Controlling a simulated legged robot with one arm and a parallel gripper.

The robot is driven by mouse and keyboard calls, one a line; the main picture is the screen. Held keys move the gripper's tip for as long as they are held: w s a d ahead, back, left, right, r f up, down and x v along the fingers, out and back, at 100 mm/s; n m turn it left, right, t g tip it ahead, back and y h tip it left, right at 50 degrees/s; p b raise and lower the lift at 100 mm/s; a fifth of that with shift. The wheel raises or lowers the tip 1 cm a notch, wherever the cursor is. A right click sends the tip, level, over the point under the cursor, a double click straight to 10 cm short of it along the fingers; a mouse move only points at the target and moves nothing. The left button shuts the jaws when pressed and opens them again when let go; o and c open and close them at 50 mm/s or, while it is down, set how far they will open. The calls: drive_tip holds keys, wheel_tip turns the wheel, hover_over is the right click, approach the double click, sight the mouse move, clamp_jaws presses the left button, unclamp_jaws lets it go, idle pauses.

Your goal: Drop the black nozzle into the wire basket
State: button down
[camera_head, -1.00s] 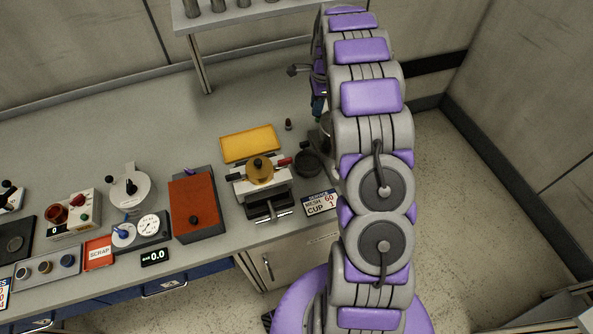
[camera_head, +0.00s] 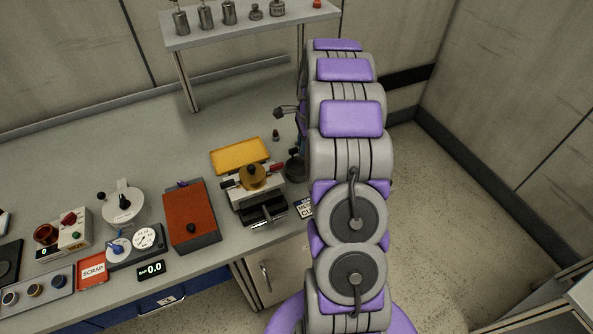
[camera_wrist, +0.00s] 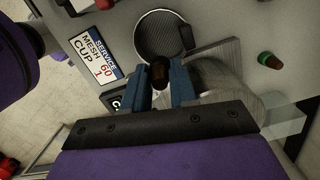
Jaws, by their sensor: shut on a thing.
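In the wrist view my gripper (camera_wrist: 161,84) has its two blue fingers shut on a small dark piece, apparently the black nozzle (camera_wrist: 160,74); its tip looks brownish. The round dark mesh cup, which I take for the wire basket (camera_wrist: 160,32), lies just beyond the fingertips. The nozzle overlaps its near rim in the picture; I cannot tell the height between them. In the head view the basket (camera_head: 294,168) stands at the bench's right end, partly behind my arm.
A sign reading "MESH 60 CUP 1" (camera_wrist: 94,59) lies beside the basket. A grey mesh-textured form (camera_wrist: 222,82) is right of the fingers. A small red-and-green piece (camera_wrist: 268,60) stands farther right. A yellow tray (camera_head: 240,154) and a clamp-like device (camera_head: 256,193) are left of the basket.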

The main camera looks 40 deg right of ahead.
drive_tip(key=shift+a+f, duration=0.15)
drive_tip(key=shift+f, duration=0.55)
drive_tip(key=shift+f+b, duration=0.5)
drive_tip(key=shift+f, duration=0.1)
drive_tip(key=shift+d+f, duration=0.2)
drive_tip(key=shift+d, duration=0.4)
drive_tip(key=c, duration=1.3)
unclamp_jaws()
drive_tip(key=shift+c, duration=0.2)
drive_tip(key=o, duration=0.5)
drive_tip(key=shift+a+r, duration=0.15)
drive_tip(key=shift+a, duration=0.35)
drive_tip(key=shift+d, duration=0.15)
drive_tip(key=shift+d+r, duration=0.3)
drive_tip(key=shift+r, duration=0.1)
drive_tip(key=r+p, duration=0.1)
drive_tip(key=r, duration=0.4)
drive_tip(key=d+r+p, duration=0.1)
drive_tip(key=r, duration=0.5)
drive_tip(key=r+p, duration=0.1)
drive_tip(key=r, duration=0.4)
drive_tip(key=shift+s+d+r, duration=0.15)
drive_tip(key=shift+s, duration=0.2)
